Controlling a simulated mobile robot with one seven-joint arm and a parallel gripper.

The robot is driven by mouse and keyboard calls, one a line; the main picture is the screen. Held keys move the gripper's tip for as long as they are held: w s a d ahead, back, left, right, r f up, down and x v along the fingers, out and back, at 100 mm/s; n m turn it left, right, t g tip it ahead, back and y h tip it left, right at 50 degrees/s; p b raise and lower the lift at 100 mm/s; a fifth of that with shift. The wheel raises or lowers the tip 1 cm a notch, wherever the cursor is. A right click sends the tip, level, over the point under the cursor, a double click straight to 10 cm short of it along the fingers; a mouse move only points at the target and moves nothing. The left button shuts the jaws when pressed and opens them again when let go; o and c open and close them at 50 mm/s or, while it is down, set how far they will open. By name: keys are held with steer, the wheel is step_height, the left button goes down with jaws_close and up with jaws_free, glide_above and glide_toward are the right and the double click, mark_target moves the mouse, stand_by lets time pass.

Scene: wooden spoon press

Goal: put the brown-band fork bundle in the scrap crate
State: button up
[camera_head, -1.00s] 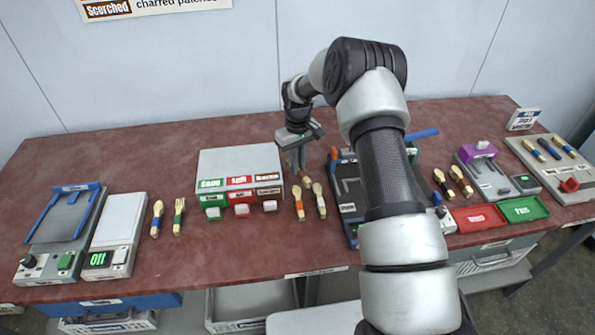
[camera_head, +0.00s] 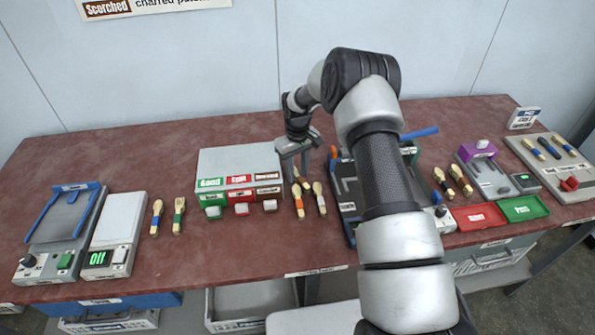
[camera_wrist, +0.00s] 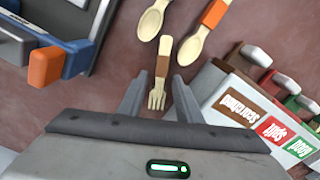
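A wooden fork with a brown band (camera_wrist: 162,66) lies in the wrist view, its tines toward my gripper (camera_wrist: 155,82). The fingers are apart, one on each side of the fork, with gaps showing; I see no contact. In the head view my gripper (camera_head: 298,168) points down beside the sorting box, and the brown-banded fork (camera_head: 304,184) shows just below it. Crates stand under the table: one at left (camera_head: 110,324), one at middle (camera_head: 238,324), one at right (camera_head: 490,262). Their labels are too small to read, so I cannot tell which is the scrap crate.
An orange-banded spoon (camera_head: 299,201) and a plain-looking spoon (camera_head: 320,199) lie close to the fork. The sorting box (camera_head: 240,163), with a "Scorched" slot (camera_wrist: 238,103), stands left of my gripper. A dark blue fixture (camera_head: 349,207) stands to the right. The table (camera_head: 150,270) is clear in front.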

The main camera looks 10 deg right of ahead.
steer(key=s+r+t, duration=0.1)
steer(key=s+r, duration=0.1)
steer(key=r, duration=1)
steer(key=s+r, duration=0.2)
steer(key=r, duration=1)
steer(key=s+d+r+m+t, duration=0.1)
steer(key=s+r+m+t, duration=0.1)
steer(key=s+r, duration=0.8)
steer(key=s+d+r+m+t, duration=0.1)
steer(key=s, duration=1)
steer(key=s+r+m+t, duration=0.1)
steer(key=s+r, duration=0.1)
steer(key=s, duration=0.8)
steer(key=shift+s+d+t, duration=0.3)
steer(key=shift+s+d, duration=0.05)
steer(key=shift+o, duration=0.9)
steer(key=shift+s+f+m, duration=0.15)
steer(key=shift+s+m, duration=0.15)
steer(key=shift+s, duration=0.05)
steer(key=n+g+y+b, duration=0.2)
steer(key=n+b, duration=0.3)
steer(key=b, duration=0.8)
glide_above(303, 180)
step_height(303, 180, down, 32)
steer(key=shift+r, duration=0.1)
steer(key=shift+t, duration=0.3)
steer(key=shift+x, duration=2.95)
steer(key=shift+s+a, duration=0.1)
jaws_close()
